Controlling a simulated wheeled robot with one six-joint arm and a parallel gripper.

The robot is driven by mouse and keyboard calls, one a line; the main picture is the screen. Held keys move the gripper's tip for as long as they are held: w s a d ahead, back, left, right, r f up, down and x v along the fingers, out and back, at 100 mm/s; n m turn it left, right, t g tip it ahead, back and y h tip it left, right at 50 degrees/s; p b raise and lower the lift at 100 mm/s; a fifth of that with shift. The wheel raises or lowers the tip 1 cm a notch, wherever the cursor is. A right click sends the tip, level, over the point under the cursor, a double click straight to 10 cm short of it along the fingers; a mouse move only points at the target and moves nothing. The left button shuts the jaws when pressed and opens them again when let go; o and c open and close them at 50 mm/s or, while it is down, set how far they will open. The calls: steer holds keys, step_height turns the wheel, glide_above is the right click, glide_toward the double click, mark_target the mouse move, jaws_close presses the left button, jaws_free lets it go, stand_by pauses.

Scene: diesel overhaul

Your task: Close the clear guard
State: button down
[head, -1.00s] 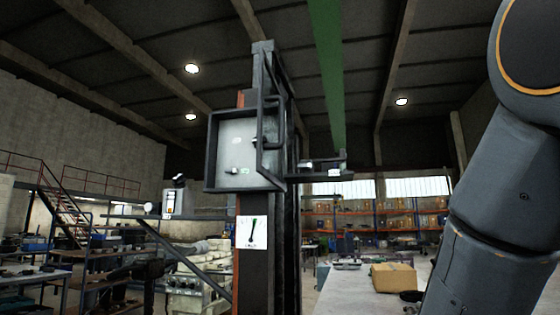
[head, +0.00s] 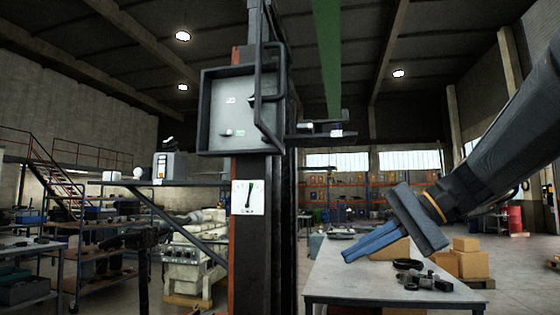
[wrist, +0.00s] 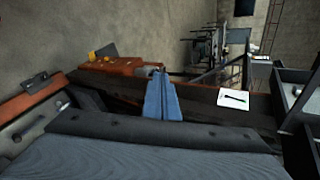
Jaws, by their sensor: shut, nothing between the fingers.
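A shallow grey control box (head: 228,110) with small switches and labels is fixed on the upright column. A dark-edged guard frame (head: 262,75) stands out from its right side, seen nearly edge-on, swung open away from the box face. Its clear pane is hard to make out. My gripper (head: 347,255) is at the right in the head view, lower than the box and apart from it. Its blue fingers are together and empty. In the wrist view the fingers (wrist: 160,95) point toward the column, and part of the box (wrist: 290,95) shows at the right edge.
A picture card (head: 247,197) is on the column below the box. A shelf arm with a small device (head: 170,165) reaches left, and another small shelf (head: 320,130) is at the right. A workbench (head: 380,290) with dark parts stands below my gripper.

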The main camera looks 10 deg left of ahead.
step_height(320, 180, up, 17)
steer(key=s+a+n+y, duration=0.1)
steer(key=s+n+y, duration=0.1)
steer(key=y, duration=0.2)
steer(key=n+g+y, duration=0.3)
steer(key=n, duration=0.1)
glide_toward(259, 108)
steer(key=a+p, duration=0.5)
steer(key=shift+a+r, duration=0.1)
steer(key=shift+r, duration=0.2)
steer(key=shift+a+f, duration=0.1)
steer(key=shift+a, duration=0.5)
steer(key=shift+w+m+t, duration=0.1)
steer(key=shift+m+t, duration=0.2)
